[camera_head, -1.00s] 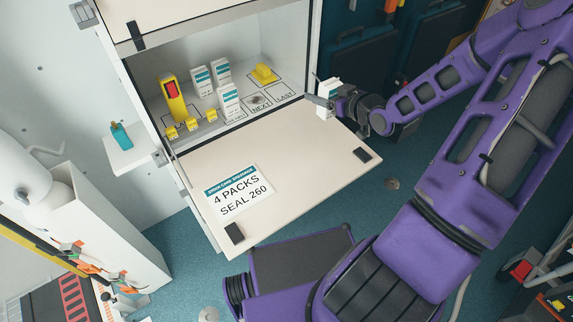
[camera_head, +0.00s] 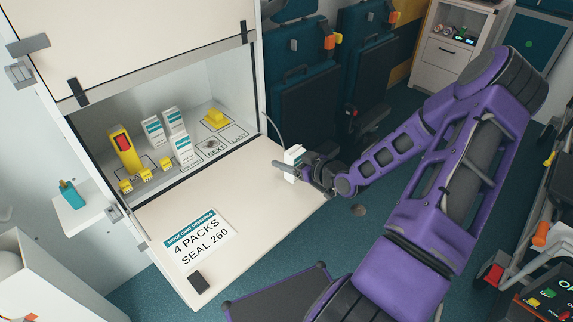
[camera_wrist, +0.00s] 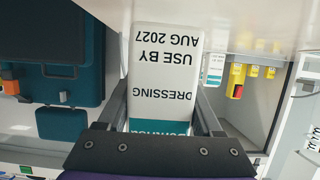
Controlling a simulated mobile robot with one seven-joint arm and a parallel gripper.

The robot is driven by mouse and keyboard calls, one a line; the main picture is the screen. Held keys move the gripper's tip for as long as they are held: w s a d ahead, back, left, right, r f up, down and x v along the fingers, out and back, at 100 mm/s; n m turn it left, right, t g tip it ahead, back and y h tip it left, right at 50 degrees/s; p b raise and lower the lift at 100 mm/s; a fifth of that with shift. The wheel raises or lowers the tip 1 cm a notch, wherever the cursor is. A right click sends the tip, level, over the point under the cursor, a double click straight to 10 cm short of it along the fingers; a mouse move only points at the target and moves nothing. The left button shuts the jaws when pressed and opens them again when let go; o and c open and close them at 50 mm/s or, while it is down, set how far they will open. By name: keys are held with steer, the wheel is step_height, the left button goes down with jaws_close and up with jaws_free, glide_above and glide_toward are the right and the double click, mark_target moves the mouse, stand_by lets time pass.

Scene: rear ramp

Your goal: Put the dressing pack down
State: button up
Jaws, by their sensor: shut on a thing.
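The dressing pack (camera_wrist: 163,75) is a white box with a teal band, printed "DRESSING, USE BY AUG 2027" in the wrist view. My gripper (camera_head: 290,168) is shut on it; the fingers sit on either side of the box in the wrist view. In the head view the held pack (camera_head: 293,157) is upright by the far right edge of the lowered white flap (camera_head: 262,185). Whether it touches the flap cannot be told. Three similar white packs (camera_head: 183,149) stand inside the open cabinet, left of my gripper.
The cabinet floor has marked squares, two lettered "NEXT" (camera_head: 216,153) and "LAST" (camera_head: 236,134). A yellow block (camera_head: 215,118), a yellow device with a red panel (camera_head: 124,148) and small yellow pieces (camera_head: 144,175) also stand there. A label (camera_head: 199,240) lies on the flap.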

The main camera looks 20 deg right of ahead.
steer(key=shift+f, duration=0.6)
steer(key=shift+f, duration=0.2)
steer(key=o, duration=1.4)
steer(key=shift+r, duration=0.35)
steer(key=p+v, duration=0.1)
steer(key=v, duration=1.1)
steer(key=shift+f, duration=0.15)
